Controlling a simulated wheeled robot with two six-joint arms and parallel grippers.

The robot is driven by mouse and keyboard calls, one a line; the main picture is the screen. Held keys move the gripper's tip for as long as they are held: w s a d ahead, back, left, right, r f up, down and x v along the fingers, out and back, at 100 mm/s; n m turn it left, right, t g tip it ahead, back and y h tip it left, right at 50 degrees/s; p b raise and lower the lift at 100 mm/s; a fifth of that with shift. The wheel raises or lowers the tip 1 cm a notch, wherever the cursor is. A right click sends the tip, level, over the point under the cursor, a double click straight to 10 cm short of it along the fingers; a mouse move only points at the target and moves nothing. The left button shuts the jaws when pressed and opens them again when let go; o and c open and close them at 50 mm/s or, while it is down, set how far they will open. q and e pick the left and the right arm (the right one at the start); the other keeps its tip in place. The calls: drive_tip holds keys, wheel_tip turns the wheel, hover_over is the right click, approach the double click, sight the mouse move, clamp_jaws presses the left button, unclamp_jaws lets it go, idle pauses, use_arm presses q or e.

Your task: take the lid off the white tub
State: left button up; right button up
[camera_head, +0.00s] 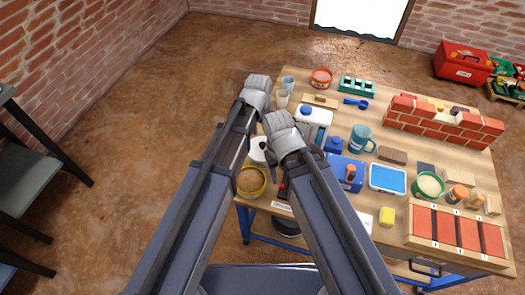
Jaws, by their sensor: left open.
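A white tub (387,178) with a flat blue lid lies on the workbench, right of the middle. The lid covers its top, and the white rim shows around it. My left gripper (268,164) is open, between my two forearms over the left part of the bench. It is small and partly hidden, and is well to the left of the tub, apart from it. My right forearm comes up from the bottom, left of the tub; its gripper cannot be made out.
A blue box (345,173) stands just left of the tub, and a green bowl (428,186) just right. A yellow sponge (387,216) lies in front. A brown block (392,155) and a teal mug (361,139) are behind. A small brick wall (440,121) stands at the back right.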

sight(263, 144)
use_arm(q)
drive_tip(key=shift+f, duration=0.1)
use_arm(e)
drive_tip(key=shift+f, duration=0.15)
use_arm(q)
wheel_tip(263, 144, down, 5)
drive_tip(key=b, duration=0.5)
drive_tip(key=shift+w+a+f, duration=0.1)
drive_tip(key=shift+a, duration=0.05)
use_arm(e)
wheel_tip(263, 144, down, 5)
drive_tip(key=shift+f, duration=0.1)
use_arm(q)
clamp_jaws()
